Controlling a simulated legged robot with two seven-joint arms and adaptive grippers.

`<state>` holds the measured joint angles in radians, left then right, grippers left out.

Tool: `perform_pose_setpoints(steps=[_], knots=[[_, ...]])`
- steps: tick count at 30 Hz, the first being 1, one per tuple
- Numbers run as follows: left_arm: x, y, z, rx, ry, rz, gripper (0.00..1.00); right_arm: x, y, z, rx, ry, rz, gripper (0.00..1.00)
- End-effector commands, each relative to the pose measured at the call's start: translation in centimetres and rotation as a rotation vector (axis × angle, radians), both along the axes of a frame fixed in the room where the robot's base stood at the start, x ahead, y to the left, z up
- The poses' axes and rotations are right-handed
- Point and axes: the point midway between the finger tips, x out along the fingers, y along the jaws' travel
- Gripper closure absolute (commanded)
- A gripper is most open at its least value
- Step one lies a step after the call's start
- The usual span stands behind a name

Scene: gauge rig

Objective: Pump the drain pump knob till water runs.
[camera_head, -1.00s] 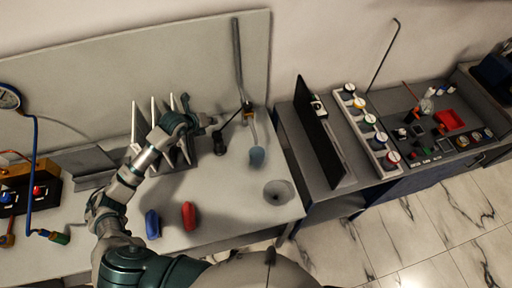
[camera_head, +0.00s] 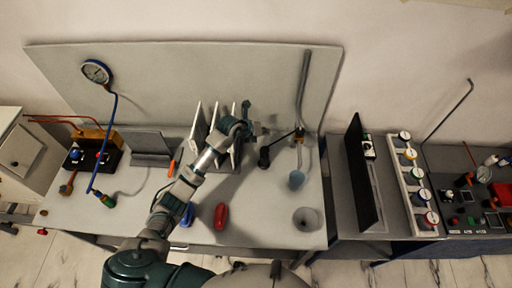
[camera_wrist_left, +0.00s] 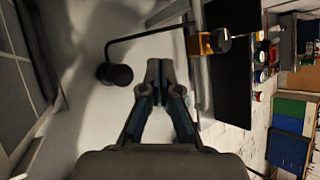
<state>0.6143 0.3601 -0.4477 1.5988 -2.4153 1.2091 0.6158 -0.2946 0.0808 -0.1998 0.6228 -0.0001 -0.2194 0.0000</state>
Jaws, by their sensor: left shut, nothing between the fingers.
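The drain pump knob is a black knob (camera_head: 264,157) on a thin black lever. The lever runs to a brass fitting (camera_head: 298,135) on an upright grey pipe (camera_head: 304,85). A blue-grey spout end (camera_head: 296,179) hangs below, and a round drain basin (camera_head: 306,218) is in the worktop. My left gripper (camera_head: 259,130) is shut and empty, just behind the knob in the head view. In the left wrist view the closed fingertips (camera_wrist_left: 161,67) are right of the knob (camera_wrist_left: 118,75), seemingly apart from it; the brass fitting (camera_wrist_left: 208,42) is farther right. No running water shows. My right gripper is out of view.
A rack of pale upright plates (camera_head: 196,128) stands close beside my left forearm. A red object (camera_head: 221,216) and a blue one (camera_head: 187,215) lie at the front. A gauge (camera_head: 96,72) with a blue hose is at left. A dark upright panel (camera_head: 363,175) stands right.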

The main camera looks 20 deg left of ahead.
Motion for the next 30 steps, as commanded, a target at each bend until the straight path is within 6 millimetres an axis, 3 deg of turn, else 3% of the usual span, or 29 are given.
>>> perform_pose_setpoints(steps=[14,30], knots=[[0.0,0.1,-1.2,-0.001,0.001,0.003,1.0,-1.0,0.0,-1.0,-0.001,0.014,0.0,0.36],[0.0,0.2,-8.2,0.0,0.002,0.003,1.0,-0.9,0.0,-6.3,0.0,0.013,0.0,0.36]])
